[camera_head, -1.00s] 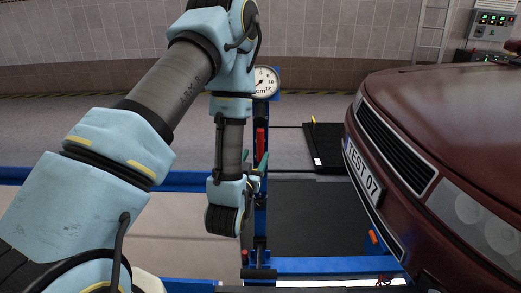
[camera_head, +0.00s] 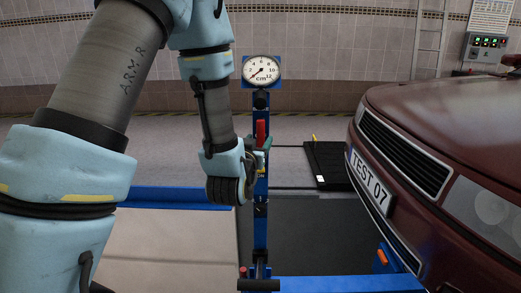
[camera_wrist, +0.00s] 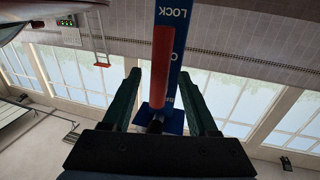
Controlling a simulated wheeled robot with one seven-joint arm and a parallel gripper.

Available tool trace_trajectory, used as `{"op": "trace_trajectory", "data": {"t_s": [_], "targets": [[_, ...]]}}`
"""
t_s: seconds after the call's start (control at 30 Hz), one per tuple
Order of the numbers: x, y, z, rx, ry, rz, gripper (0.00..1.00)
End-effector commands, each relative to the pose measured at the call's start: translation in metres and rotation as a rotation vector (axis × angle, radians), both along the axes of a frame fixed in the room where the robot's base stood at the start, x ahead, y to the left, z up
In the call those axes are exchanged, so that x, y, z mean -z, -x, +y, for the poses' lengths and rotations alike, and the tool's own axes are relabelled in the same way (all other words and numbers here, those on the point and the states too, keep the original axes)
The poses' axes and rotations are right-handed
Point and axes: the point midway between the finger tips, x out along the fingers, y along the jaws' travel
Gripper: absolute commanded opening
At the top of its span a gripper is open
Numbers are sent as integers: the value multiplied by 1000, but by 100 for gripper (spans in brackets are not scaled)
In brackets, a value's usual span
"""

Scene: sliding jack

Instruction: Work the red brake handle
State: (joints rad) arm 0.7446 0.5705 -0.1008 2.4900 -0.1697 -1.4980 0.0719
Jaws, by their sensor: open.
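The red brake handle (camera_head: 261,132) stands upright on the blue post (camera_head: 260,220), below a round dial gauge (camera_head: 262,70). In the wrist view the red handle (camera_wrist: 162,70) shows as a red bar in front of a blue plate lettered "LOCK" (camera_wrist: 175,14). My gripper (camera_head: 263,148) is at the post, level with the lower part of the handle. In the wrist view its two dark green fingers (camera_wrist: 164,92) are open, one on each side of the handle, with a gap on both sides. No contact shows.
A dark red car (camera_head: 440,130) with plate "TEST 07" fills the right side. Blue rails (camera_head: 340,284) run near the post's foot. A black ramp plate (camera_head: 328,165) lies on the floor behind. A control box (camera_head: 487,46) hangs on the back wall.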

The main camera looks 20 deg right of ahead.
Motion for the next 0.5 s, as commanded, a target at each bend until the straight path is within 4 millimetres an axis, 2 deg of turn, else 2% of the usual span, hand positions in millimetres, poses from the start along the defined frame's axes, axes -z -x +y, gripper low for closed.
{"op": "trace_trajectory", "data": {"t_s": [0.2,0.5], "targets": [[-2,-18,-14,-1,0,1,59],[0,-21,-16,0,-1,1,59]]}}
